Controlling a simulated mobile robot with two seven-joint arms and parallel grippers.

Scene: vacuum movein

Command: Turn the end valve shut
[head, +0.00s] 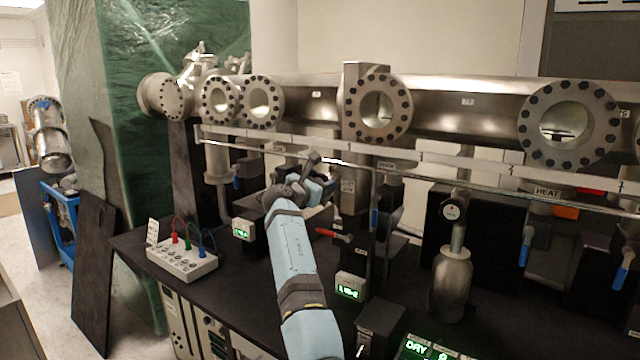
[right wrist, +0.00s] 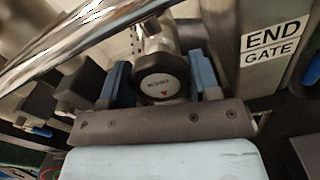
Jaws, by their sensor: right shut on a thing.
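The end valve's round dark knob (right wrist: 158,84) has a pale face with small lettering and a red triangle mark. It sits on a metal stem, close to a sign reading END GATE (right wrist: 269,43). My right gripper (right wrist: 160,76) is shut on the knob, with one blue finger on each side of it. In the head view my right gripper (head: 316,187) reaches in under the long pipe, and it and my arm mostly hide the knob. My left gripper is in neither view.
A long rail (head: 431,176) crosses just in front of the pipe (head: 450,104) and close above my right gripper. A red-handled valve (head: 334,234) and a metal flask-shaped part (head: 453,284) stand to the right. A white box with coloured cables (head: 182,263) is at left.

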